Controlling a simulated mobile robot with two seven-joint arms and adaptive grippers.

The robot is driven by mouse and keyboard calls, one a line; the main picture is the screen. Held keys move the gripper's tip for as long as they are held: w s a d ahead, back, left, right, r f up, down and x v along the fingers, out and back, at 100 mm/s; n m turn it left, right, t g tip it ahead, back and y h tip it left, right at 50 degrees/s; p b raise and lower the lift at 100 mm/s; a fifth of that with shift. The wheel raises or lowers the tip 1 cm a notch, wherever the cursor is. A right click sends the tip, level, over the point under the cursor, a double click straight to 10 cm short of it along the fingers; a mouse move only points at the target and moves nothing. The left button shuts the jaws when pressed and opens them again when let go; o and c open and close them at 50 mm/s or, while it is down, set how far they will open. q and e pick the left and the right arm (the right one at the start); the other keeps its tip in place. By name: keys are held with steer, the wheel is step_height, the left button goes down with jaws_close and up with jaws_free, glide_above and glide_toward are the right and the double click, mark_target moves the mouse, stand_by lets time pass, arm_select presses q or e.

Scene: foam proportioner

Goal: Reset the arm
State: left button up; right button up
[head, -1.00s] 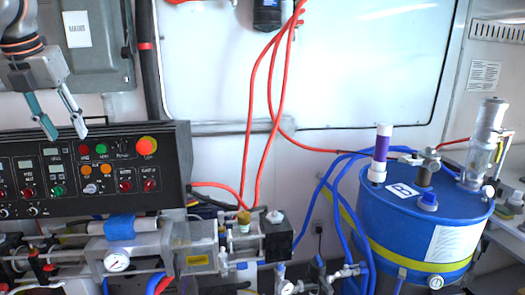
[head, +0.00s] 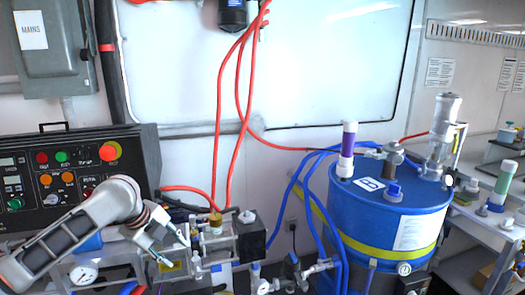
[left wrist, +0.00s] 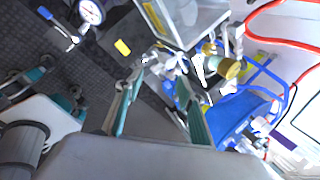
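My left arm reaches in from the lower left of the head view, in front of the control panel's lower part. My left gripper (head: 176,252) points down and to the right, in front of the pipework and left of the brass-topped fitting. Its two fingers stand apart with nothing between them. In the left wrist view the teal-lined fingers of the left gripper (left wrist: 160,78) are spread, with pipework showing beyond them. My right gripper is not in view that I can make out.
The control panel (head: 140,150) is behind my left arm. A pressure gauge (head: 83,276) and the brass-topped fitting (head: 216,222) are close by. Red hoses (head: 216,130) hang in the middle. A blue drum (head: 380,215) stands right.

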arm_select(q)
steer(key=s+d+f+n+t+h, duration=0.1)
steer(key=s+d+f+n, duration=0.25)
steer(key=f, duration=0.35)
steer(key=s+d+f+n+t+h, duration=0.1)
steer(key=s+d+f+n, duration=0.25)
steer(key=f, duration=0.35)
steer(key=s+d+f+n+t+h, duration=0.1)
steer(key=s+d+f+n, duration=0.25)
steer(key=f, duration=0.35)
steer(key=s+a+f+n+t+y, duration=0.1)
steer(key=s+a+f+n, duration=0.1)
steer(key=s, duration=0.5)
steer(key=s+a+f+n+t+y, duration=0.1)
steer(key=s+a+f+n, duration=0.2)
steer(key=s, duration=0.4)
steer(key=s+a+f+n+y, duration=0.1)
steer(key=s+a+f+n, duration=0.1)
steer(key=s+f+n, duration=0.2)
steer(key=s+f, duration=0.1)
steer(key=s, duration=0.2)
steer(key=shift+a+t+y, duration=0.3)
steer(key=shift+a+t, duration=0.05)
steer(key=shift+t, duration=0.05)
steer(key=shift+f, duration=0.1)
steer(key=c, duration=0.3)
